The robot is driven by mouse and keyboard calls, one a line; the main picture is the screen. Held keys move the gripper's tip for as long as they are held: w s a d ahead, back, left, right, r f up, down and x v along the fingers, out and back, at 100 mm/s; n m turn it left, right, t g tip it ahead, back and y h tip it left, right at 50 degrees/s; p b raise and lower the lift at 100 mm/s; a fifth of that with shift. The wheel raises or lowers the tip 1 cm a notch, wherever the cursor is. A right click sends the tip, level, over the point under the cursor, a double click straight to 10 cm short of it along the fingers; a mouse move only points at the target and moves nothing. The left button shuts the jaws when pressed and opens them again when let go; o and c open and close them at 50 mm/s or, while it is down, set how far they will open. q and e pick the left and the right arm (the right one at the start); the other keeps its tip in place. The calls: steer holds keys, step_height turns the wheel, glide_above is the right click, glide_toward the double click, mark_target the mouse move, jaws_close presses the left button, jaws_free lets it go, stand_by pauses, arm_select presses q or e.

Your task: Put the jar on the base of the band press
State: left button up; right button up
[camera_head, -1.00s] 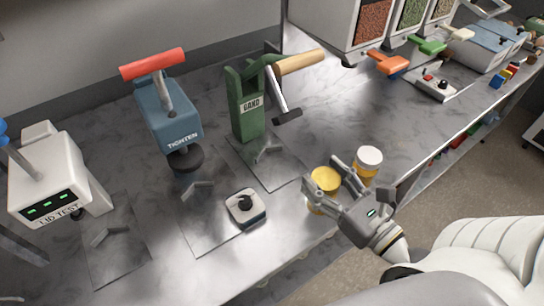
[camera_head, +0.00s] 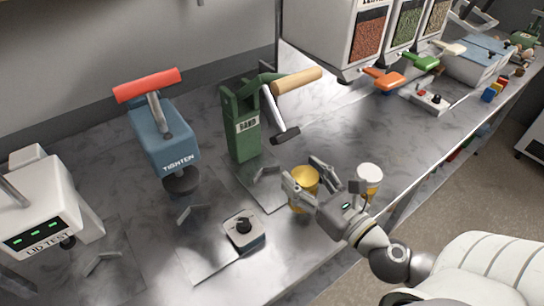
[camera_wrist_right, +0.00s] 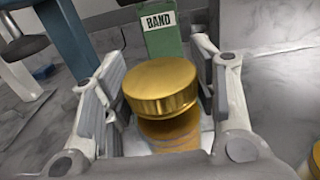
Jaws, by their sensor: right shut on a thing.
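The jar has a gold lid (camera_head: 305,175) and an amber body; its lower part is partly hidden by the fingers. My right gripper (camera_head: 308,180) is shut around it, with a finger on each side in the wrist view (camera_wrist_right: 160,100). The band press (camera_head: 243,130) is green with a "BAND" label and a wooden-handled crank. Its flat base (camera_head: 270,203) with a V-shaped stop (camera_head: 265,174) lies on the bench. The jar appears upright, just right of the base in the head view; its height above the bench cannot be told. My left gripper is not in view.
A second jar (camera_head: 369,176) stands right of the gripper. Left of the band press are a blue tighten press (camera_head: 165,145), a white lid tester (camera_head: 38,210) and a small device with a black knob (camera_head: 243,232). Dispensers (camera_head: 365,42) stand at the back right.

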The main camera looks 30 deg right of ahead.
steer(key=w+p, duration=0.1)
steer(key=w, duration=0.2)
steer(key=w+a+p, duration=0.1)
steer(key=w, duration=0.3)
steer(key=w+p, duration=0.2)
steer(key=w, duration=0.2)
steer(key=shift+w+a+r, duration=0.1)
steer(key=shift+a+r, duration=0.1)
steer(key=shift+a, duration=0.2)
steer(key=shift+f+b, duration=0.65)
steer(key=shift+f, duration=1.2)
steer(key=o, duration=1.3)
